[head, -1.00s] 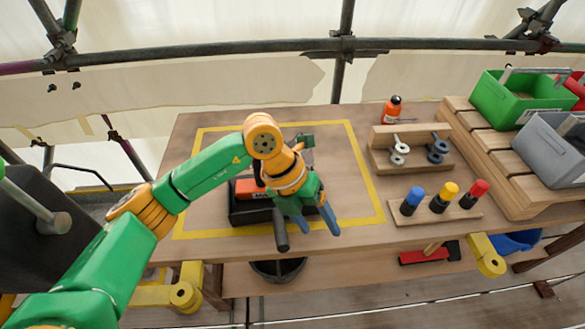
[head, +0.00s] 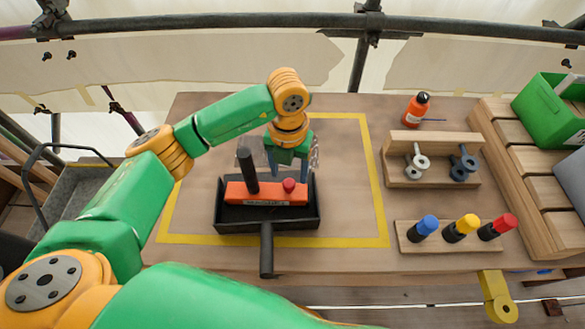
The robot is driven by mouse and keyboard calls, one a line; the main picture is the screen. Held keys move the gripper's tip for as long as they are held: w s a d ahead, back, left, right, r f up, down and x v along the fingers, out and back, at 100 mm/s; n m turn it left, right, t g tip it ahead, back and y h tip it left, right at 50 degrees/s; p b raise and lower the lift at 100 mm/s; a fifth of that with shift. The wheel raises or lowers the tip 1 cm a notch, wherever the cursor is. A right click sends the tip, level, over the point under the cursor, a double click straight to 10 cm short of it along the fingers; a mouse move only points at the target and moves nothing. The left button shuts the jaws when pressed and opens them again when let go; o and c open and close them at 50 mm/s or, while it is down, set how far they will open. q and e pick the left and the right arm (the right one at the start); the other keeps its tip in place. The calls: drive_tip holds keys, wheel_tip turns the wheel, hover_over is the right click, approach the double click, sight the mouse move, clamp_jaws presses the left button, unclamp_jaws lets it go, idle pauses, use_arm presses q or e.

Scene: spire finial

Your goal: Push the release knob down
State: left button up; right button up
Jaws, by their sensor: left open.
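An orange block (head: 266,199) with dark lettering on its front lies in a black tray (head: 225,226). A red knob (head: 289,185), likely the release knob, sticks up near the block's right end. A black upright lever (head: 247,166) rises near its left end, and a black handle (head: 266,258) sticks out from the tray's front. My left gripper (head: 288,172) is open and points down just behind and above the red knob. Its blue-grey fingers straddle the space there; their tips are partly hidden, and I cannot tell whether they touch anything. My right gripper is not in view.
Yellow tape (head: 381,215) frames the tray's area. To the right are a wooden rack with metal eye fittings (head: 416,162), an orange bottle (head: 416,109), and a stand with blue, yellow and red pegs (head: 426,225). A green crate (head: 552,108) stands far right. Bare table lies right of the tray.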

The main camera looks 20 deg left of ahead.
sight(289, 183)
use_arm(q)
drive_tip(key=shift+s+f, duration=0.2)
drive_tip(key=shift+f, duration=0.45)
drive_tip(key=shift+s+f, duration=0.2)
drive_tip(key=shift+f, duration=0.4)
drive_tip(key=shift+w+f, duration=0.15)
drive_tip(key=shift+f, duration=0.25)
drive_tip(key=shift+w+f, duration=0.15)
drive_tip(key=shift+w, duration=0.05)
clamp_jaws()
